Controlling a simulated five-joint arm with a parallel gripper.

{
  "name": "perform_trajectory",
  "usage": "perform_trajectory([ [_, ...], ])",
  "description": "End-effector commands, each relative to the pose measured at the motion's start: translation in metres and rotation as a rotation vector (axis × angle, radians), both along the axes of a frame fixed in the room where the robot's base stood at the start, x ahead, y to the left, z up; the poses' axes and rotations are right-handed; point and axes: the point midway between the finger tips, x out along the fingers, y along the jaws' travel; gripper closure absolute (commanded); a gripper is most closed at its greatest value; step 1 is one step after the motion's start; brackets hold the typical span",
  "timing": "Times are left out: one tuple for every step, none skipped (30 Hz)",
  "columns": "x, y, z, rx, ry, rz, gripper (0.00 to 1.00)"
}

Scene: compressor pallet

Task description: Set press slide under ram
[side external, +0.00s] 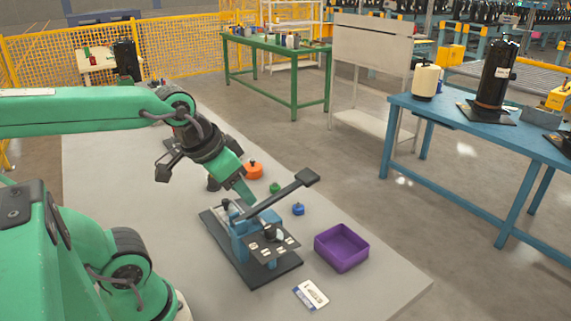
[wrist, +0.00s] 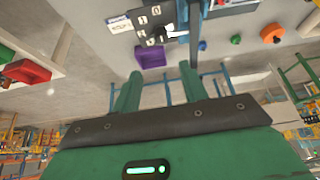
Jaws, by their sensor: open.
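The blue press (side external: 241,246) stands on a black base (side external: 288,277) on the grey table. Its long dark lever (side external: 277,198) slants up to the right and ends in a block-like handle. The press also shows at the top of the wrist view (wrist: 196,18). A dark slide plate with pale marked squares (side external: 283,247) sits at the press's front right; it shows in the wrist view too (wrist: 150,22). I cannot clearly make out the ram or whether the plate lies under it. My gripper (wrist: 162,76) is open and empty, its fingers apart. In the side view it is behind the press, near the lever's lower end.
A purple bin (side external: 342,248) stands right of the press. A white-and-blue card (side external: 311,295) lies in front. An orange knob-like piece (side external: 254,170), a green piece (side external: 275,188) and a blue piece (side external: 298,209) lie behind the press.

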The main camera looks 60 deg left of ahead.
Motion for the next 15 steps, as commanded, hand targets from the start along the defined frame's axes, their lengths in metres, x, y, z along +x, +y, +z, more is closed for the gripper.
perform_trajectory([
  [0.004,0.004,-0.001,-0.001,0.012,0.017,0.57],
  [0.006,0.006,-0.001,-0.002,0.019,0.029,0.57],
  [0.009,0.010,-0.001,-0.003,0.029,0.044,0.57],
  [0.012,0.013,-0.002,-0.004,0.038,0.058,0.57],
  [0.015,0.017,-0.003,-0.005,0.047,0.072,0.57],
  [0.019,0.022,-0.004,-0.008,0.060,0.092,0.57],
  [0.023,0.026,-0.005,-0.009,0.071,0.110,0.57],
  [0.026,0.031,-0.006,-0.011,0.082,0.126,0.57],
  [0.031,0.037,-0.007,-0.014,0.096,0.149,0.57],
  [0.034,0.043,-0.009,-0.016,0.107,0.167,0.57],
  [0.038,0.048,-0.010,-0.019,0.118,0.185,0.57],
  [0.042,0.055,-0.013,-0.022,0.133,0.209,0.57],
  [0.045,0.060,-0.015,-0.026,0.144,0.226,0.57],
  [0.048,0.066,-0.016,-0.028,0.154,0.244,0.57],
  [0.052,0.074,-0.019,-0.033,0.168,0.267,0.57],
])
